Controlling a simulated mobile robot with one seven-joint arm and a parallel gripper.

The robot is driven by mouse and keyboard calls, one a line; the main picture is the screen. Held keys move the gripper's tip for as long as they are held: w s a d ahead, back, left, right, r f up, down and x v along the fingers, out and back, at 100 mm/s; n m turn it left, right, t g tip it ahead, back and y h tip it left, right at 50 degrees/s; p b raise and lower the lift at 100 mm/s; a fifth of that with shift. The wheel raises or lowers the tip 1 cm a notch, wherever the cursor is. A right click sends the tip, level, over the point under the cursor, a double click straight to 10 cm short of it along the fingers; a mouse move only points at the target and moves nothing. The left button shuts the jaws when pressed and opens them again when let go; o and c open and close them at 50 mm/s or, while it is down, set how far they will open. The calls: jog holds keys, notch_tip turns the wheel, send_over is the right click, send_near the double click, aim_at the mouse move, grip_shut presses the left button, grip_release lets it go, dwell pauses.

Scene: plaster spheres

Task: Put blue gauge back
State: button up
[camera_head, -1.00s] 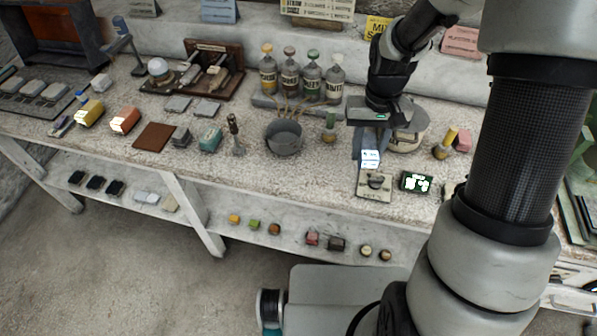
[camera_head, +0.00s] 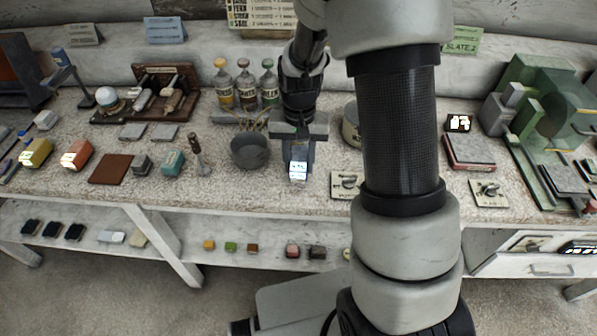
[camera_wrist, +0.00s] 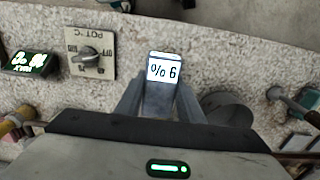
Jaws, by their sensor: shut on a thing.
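The gauge (camera_head: 298,171) is a small pale blue-grey body with a lit display. It is between the fingers of my gripper (camera_head: 297,148), above the front part of the speckled bench (camera_head: 225,188), between the grey bowl and a dial plate.
A dial plate (camera_wrist: 90,52) and a black green-lit display (camera_wrist: 30,62) lie left in the wrist view. The bowl (camera_head: 250,152) is close left of my gripper; bottles (camera_head: 245,90) stand behind. My arm hides bench right of the dial plate (camera_head: 347,184). Another dial plate (camera_head: 489,192) lies farther right.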

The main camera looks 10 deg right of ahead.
jog(key=shift+f, duration=1.75)
jog(key=shift+f+b, duration=0.15)
jog(key=shift+b, duration=0.15)
jog(key=o, duration=1)
jog(key=shift+c, duration=0.2)
